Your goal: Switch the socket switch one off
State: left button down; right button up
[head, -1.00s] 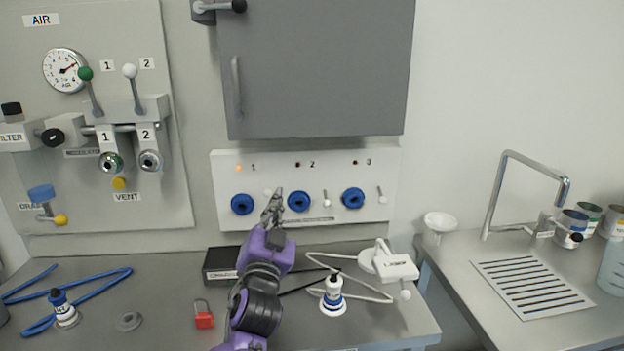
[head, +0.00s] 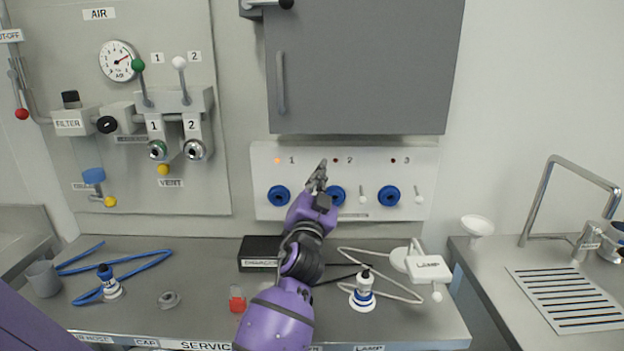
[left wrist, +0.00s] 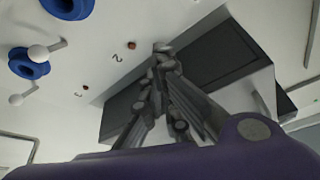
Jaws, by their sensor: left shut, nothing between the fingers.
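The white socket panel (head: 264,206) on the back wall has three blue sockets, numbered lamps and small white lever switches. Lamp one (head: 277,160) glows orange; lamps two (head: 335,160) and three (head: 393,160) are dark. Socket one (head: 279,196) is at the left. Switch one is hidden behind my left gripper (head: 322,165) and arm. That gripper is shut and empty, its tips in front of the panel between lamps one and two. In the left wrist view its closed fingers (left wrist: 163,50) point up near the label 2; switch two (left wrist: 40,51) shows at left. My right gripper is not in view.
A grey cabinet (head: 360,70) hangs above the panel. On the bench below are a black box (head: 258,252), a red padlock (head: 237,300) and a lamp (head: 425,266) with a white cable. Air valves (head: 182,110) are at left, a sink tap (head: 545,200) at right.

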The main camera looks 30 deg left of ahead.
pick_arm(q)
jog(key=w+a+f, duration=0.2)
jog(key=a, duration=0.1)
jog(key=shift+f, duration=0.3)
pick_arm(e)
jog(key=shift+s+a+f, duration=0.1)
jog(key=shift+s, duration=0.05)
pick_arm(q)
jog(key=shift+d, duration=0.1)
